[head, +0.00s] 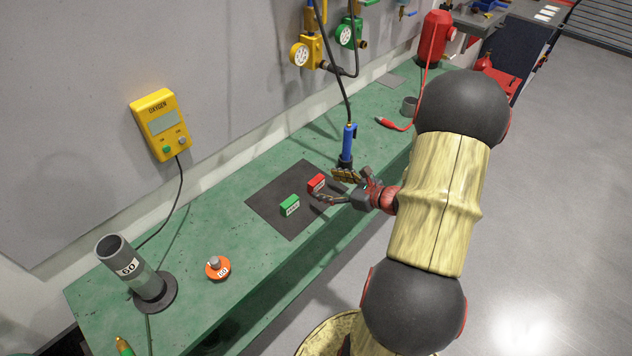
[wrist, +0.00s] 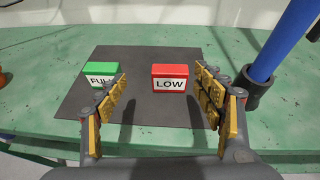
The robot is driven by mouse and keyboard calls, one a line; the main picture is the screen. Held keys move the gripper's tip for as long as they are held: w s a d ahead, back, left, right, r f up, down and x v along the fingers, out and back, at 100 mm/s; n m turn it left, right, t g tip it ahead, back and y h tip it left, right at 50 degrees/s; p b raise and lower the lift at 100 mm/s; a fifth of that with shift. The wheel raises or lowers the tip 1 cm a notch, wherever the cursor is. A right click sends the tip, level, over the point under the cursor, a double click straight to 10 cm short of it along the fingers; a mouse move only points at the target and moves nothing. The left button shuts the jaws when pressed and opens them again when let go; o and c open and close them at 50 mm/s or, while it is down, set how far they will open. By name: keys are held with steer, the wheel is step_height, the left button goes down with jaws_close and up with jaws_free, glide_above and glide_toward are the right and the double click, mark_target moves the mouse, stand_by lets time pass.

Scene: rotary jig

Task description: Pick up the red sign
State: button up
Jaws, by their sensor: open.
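The red sign (head: 316,183) is a small block on the dark mat (head: 262,206). In the wrist view the red sign (wrist: 169,79) stands upright with a white label reading LOW, facing me. My gripper (wrist: 158,110) is open and empty, with the sign ahead of it, between the lines of its two fingers and apart from them. In the head view my gripper (head: 333,187) reaches in from the right beside the sign. A green sign (wrist: 99,76) reading FULL stands left of the red one, partly behind the left finger. The green sign (head: 290,205) is nearer the front in the head view.
A blue-handled torch (head: 348,143) stands upright behind my gripper, close to the right finger in the wrist view (wrist: 278,50). A grey tube holder (head: 140,270) and an orange disc (head: 217,267) are at the left of the green bench (head: 190,225). Mat space around the signs is clear.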

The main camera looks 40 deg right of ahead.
mark_target(318, 180)
steer(key=shift+s+d+f+m+h, duration=0.15)
steer(key=shift+d+f+m+h, duration=0.2)
steer(key=shift+d, duration=0.25)
steer(key=shift+w+d+f, duration=0.1)
steer(key=shift+w+f, duration=0.1)
steer(key=shift+w, duration=0.05)
steer(key=b+x, duration=0.2)
steer(key=x, duration=0.5)
steer(key=shift+r, duration=0.2)
steer(key=shift+c, duration=1.1)
steer(key=c, duration=1.1)
